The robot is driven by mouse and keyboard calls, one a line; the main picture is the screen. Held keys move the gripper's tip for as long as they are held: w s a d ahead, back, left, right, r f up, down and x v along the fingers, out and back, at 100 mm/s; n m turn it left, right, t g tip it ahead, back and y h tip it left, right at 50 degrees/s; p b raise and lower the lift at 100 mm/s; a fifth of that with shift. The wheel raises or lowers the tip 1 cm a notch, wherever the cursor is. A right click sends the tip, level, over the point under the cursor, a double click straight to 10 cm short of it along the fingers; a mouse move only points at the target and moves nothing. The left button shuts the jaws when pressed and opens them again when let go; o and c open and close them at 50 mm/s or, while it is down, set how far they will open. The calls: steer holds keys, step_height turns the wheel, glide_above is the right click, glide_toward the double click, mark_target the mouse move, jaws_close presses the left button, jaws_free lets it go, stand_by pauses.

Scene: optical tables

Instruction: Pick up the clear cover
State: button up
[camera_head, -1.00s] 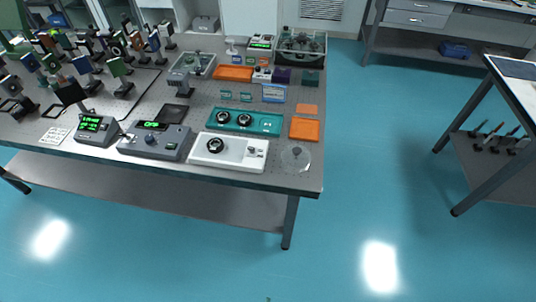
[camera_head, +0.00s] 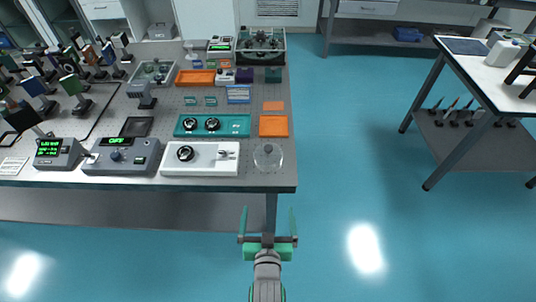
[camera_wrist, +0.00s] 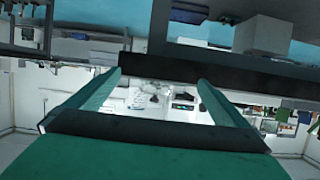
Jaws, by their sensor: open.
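The clear cover (camera_head: 268,156) is a round transparent disc-like piece with a small knob. It lies at the front right corner of the optical table (camera_head: 285,181), right of a white panel. My gripper (camera_head: 268,222) is in front of the table edge in the head view, apart from the cover, with its two green fingers spread and nothing between them. In the wrist view my gripper (camera_wrist: 158,82) also shows open and empty. The cover cannot be made out in the wrist view.
Left of the cover is a white panel with a black knob (camera_head: 200,158). Behind it are an orange tray (camera_head: 273,126) and a teal panel (camera_head: 212,126). A second table (camera_head: 470,75) stands at the right. Blue floor between the tables is clear.

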glide_toward(268, 164)
steer(key=x, duration=0.4)
steer(key=shift+w, duration=0.3)
steer(key=shift+g, duration=0.3)
steer(key=x, duration=0.5)
steer(key=shift+r, duration=0.1)
steer(key=shift+r+x, duration=0.15)
steer(key=shift+x, duration=1.25)
steer(key=shift+r+x, duration=0.15)
steer(key=shift+x, duration=1.25)
steer(key=shift+w, duration=0.15)
steer(key=c, duration=1)
